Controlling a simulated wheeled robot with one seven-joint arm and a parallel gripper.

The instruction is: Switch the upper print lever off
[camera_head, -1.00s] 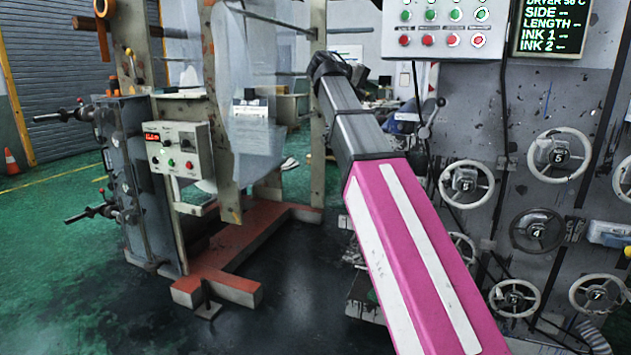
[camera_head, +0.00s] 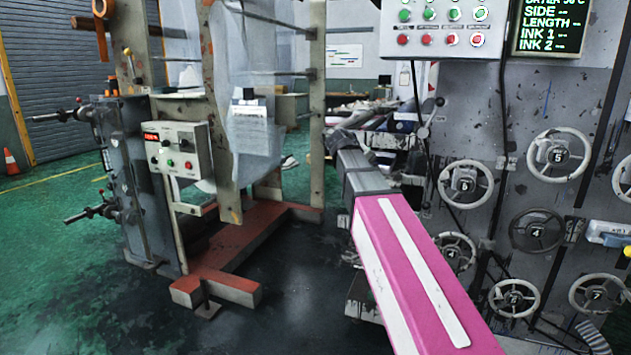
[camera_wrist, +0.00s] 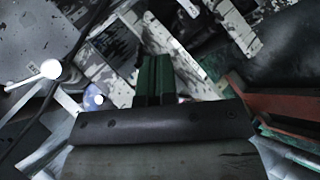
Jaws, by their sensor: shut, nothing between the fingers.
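The upper print lever (camera_head: 440,102) appears to be the short ball-ended lever on the left edge of the grey machine panel. Its knob points up and right from its pivot. In the wrist view, a pale ball on a rod (camera_wrist: 50,69) lies left of my gripper; I cannot tell for sure that it is the same lever. My gripper (camera_wrist: 158,62) shows there as dark green fingers, shut and empty, apart from that ball. In the head view my arm reaches to the left of and below the lever, and the fingertips cannot be made out.
Several handwheels (camera_head: 466,184) stand out from the panel at right. A button box (camera_head: 444,28) and a display (camera_head: 549,27) are above. A framed unit with a control box (camera_head: 178,149) and red floor beams (camera_head: 232,287) stands at left. Green floor is open at far left.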

